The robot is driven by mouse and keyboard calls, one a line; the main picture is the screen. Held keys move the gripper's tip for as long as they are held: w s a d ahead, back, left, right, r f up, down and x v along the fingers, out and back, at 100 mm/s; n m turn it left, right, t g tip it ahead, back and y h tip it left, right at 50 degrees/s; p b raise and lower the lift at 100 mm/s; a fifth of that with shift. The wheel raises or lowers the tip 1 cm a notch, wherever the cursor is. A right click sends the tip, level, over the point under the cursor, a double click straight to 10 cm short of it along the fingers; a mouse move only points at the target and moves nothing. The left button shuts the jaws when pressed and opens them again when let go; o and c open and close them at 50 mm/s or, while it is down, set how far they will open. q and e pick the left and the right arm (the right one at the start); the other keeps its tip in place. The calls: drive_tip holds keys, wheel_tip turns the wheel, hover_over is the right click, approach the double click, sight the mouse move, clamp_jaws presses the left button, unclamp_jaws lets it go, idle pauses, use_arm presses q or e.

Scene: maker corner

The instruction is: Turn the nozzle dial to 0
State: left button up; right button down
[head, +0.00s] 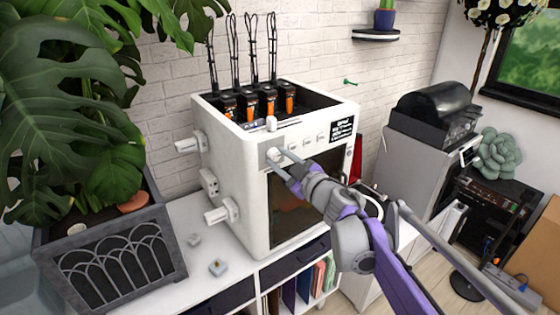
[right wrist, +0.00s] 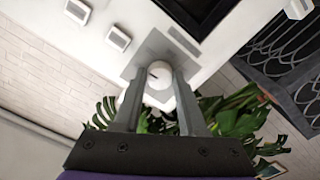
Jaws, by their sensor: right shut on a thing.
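The nozzle dial (head: 273,155) is a small white round knob on a grey plate at the upper left of the white printer's (head: 232,165) front. In the right wrist view the dial (right wrist: 158,76) sits between my two fingers and shows a short dark mark on its face. Its scale cannot be read. My right gripper (head: 281,161) reaches in from the right and is shut on the dial; its fingers (right wrist: 159,84) lie on either side of it. My left gripper is not in view.
Several small white buttons (head: 307,141) line the panel right of the dial. White spool holders (head: 222,212) stick out from the printer's left side. A plant in a grey planter (head: 120,255) stands left.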

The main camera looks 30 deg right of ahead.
drive_tip(key=n, duration=0.3)
drive_tip(key=shift+n, duration=0.3)
drive_tip(key=n, duration=0.4)
drive_tip(key=shift+r+n, duration=0.1)
drive_tip(key=shift+n, duration=0.2)
drive_tip(key=n+p, duration=0.1)
drive_tip(key=n, duration=0.3)
drive_tip(key=shift+n+p, duration=0.55)
drive_tip(key=shift+n, duration=1.95)
drive_tip(key=shift+c, duration=2.3)
unclamp_jaws()
